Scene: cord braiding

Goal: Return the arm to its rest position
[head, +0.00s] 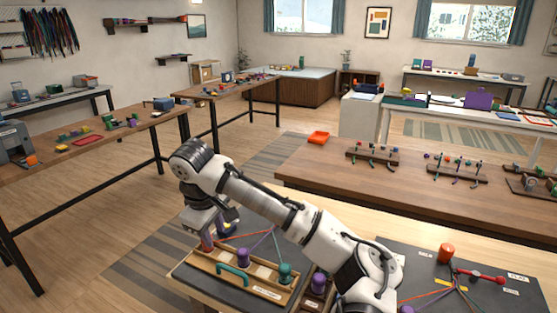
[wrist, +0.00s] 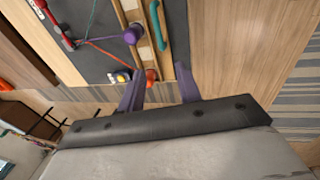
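My gripper (head: 222,226) hangs at the end of my bent arm over the left end of a wooden rack (head: 252,290). In the wrist view its two purple fingers (wrist: 160,84) are apart, and nothing shows clasped between them. An orange-red bobbin (wrist: 152,75) lies just beyond the fingertips; in the head view it stands close below the gripper (head: 207,244). A purple bobbin (head: 243,258) and a teal bobbin (head: 285,273) stand along the rack, with cords running from them. Whether a finger touches the red bobbin cannot be told.
A teal handle (head: 232,276) is on the rack's front. Another purple bobbin (head: 318,284) stands right of it. A long brown table (head: 400,198) with peg racks stands behind my arm. Open floor lies left.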

